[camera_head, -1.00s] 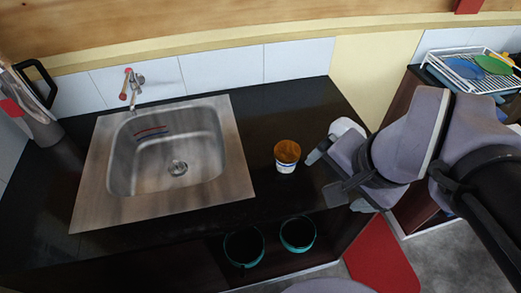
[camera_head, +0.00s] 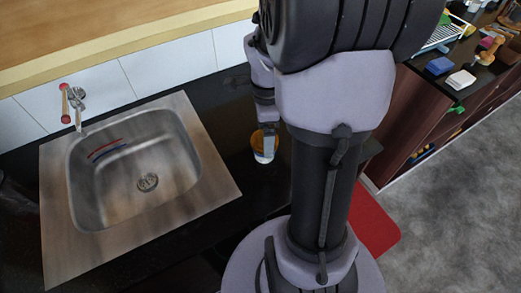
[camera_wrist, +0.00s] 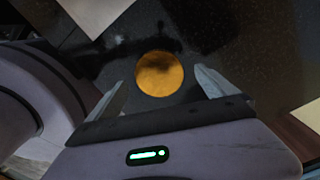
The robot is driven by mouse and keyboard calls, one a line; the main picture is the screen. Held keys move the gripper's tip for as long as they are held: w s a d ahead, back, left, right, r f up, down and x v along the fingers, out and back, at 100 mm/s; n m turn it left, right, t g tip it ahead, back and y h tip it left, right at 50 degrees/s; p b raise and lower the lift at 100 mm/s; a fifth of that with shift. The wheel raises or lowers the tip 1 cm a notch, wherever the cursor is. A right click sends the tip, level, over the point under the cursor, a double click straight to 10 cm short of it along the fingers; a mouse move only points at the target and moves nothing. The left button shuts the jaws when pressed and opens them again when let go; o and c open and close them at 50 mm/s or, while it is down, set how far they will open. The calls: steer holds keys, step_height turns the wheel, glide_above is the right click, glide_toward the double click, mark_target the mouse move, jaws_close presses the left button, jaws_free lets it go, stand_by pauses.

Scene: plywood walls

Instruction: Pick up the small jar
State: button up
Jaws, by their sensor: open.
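The small jar (camera_head: 260,152), orange inside with a white and blue lower side, stands on the black counter to the right of the sink. In the wrist view the jar (camera_wrist: 160,74) shows from above as an orange disc. My gripper (camera_wrist: 158,80) is open, with one finger on either side of the jar in that view and visible gaps between. In the head view the gripper end (camera_head: 267,125) is just above and beside the jar, and my arm hides part of it. I cannot tell the exact height between fingers and jar.
A steel sink (camera_head: 215,180) with a tap (camera_head: 76,105) lies left of the jar. A tiled wall (camera_head: 180,68) stands behind. At the right is a dark shelf unit with a blue sponge (camera_head: 439,66) and a white block (camera_head: 461,80). A red mat (camera_head: 375,220) lies on the floor.

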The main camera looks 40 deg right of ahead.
step_height(320, 180, down, 8)
steer(key=b, duration=0.3)
steer(key=shift+r, duration=0.15)
steer(key=shift+c, duration=1.4)
steer(key=c, duration=1.3)
steer(key=shift+r, duration=0.15)
